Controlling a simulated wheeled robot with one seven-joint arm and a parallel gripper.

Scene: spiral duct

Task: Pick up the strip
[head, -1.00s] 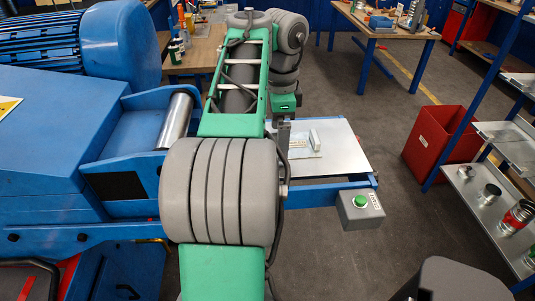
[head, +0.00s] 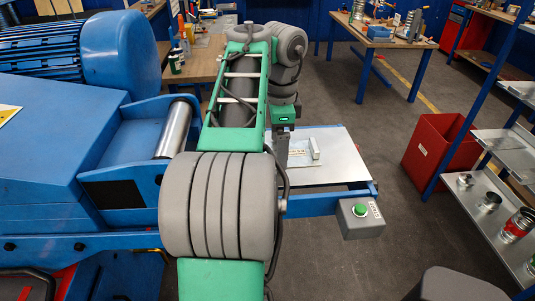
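A silver metal sheet or plate (head: 340,170) lies flat on the blue machine's outfeed frame, right of my arm. A small light block (head: 314,148) stands on it, with a pale patch (head: 300,152) beside it. I cannot tell for sure which of these is the strip. My gripper (head: 281,150) hangs at the left edge of the plate, below the green and grey wrist. My arm partly covers it, and its fingertips are too small and hidden to read.
A blue machine with a steel roller (head: 173,131) fills the left. A grey box with a green button (head: 360,216) sits at the frame's front corner. A red bin (head: 441,150) and a shelf with metal cans (head: 518,224) stand right. Open floor lies between.

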